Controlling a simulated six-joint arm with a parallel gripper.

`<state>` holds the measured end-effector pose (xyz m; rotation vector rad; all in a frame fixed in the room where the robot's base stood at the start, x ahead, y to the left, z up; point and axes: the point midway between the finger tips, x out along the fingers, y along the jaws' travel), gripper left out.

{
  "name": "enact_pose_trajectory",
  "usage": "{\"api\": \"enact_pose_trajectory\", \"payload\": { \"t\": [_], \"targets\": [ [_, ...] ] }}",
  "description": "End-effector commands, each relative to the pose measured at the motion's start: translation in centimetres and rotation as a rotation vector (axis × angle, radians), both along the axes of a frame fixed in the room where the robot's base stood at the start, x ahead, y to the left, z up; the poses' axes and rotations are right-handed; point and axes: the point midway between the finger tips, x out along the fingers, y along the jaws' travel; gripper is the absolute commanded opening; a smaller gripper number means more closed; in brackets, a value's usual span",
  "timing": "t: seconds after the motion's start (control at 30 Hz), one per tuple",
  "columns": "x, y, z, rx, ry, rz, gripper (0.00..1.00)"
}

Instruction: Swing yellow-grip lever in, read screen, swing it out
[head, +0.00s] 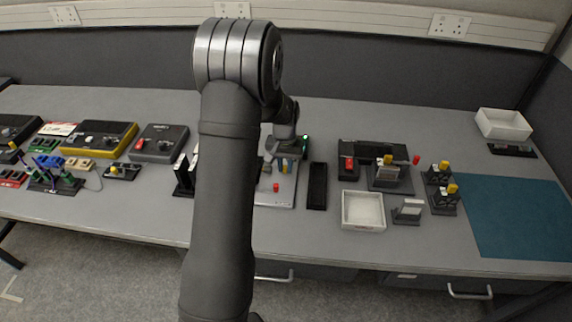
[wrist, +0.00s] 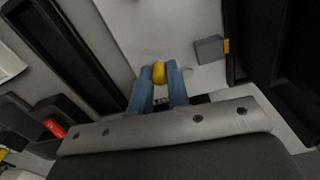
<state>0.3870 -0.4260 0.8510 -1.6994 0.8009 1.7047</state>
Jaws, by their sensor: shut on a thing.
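My gripper (wrist: 160,82) has two blue fingers, shut on the yellow grip (wrist: 158,72) of the lever in the wrist view. The grip lies between the fingertips over a pale panel (wrist: 120,22). The lever's arm and pivot are hidden or too small to tell. In the head view my gripper (head: 286,166) is low over a pale board (head: 272,200) with a red knob (head: 276,187), partly hidden behind my arm. I cannot make out a readable screen in either view.
A grey block (wrist: 209,50) stands right of the fingers. A dark narrow tray (head: 317,186) lies right of the board, with a white bin (head: 363,211) beyond it. Several devices stand on the left. A blue-green mat (head: 520,220) lies bare at the right.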

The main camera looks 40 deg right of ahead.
Motion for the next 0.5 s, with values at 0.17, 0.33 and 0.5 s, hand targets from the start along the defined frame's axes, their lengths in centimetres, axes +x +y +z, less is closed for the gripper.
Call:
{"api": "enact_pose_trajectory", "payload": {
  "t": [0.17, 0.33, 0.5],
  "targets": [
    [-0.04, 0.29, 0.02, 0.0, 0.0, -0.078, 0.0],
    [-0.03, 0.32, 0.02, 0.0, 0.0, -0.086, 0.0],
    [-0.02, 0.34, 0.02, 0.0, 0.0, -0.085, 0.22]
  ]
}}
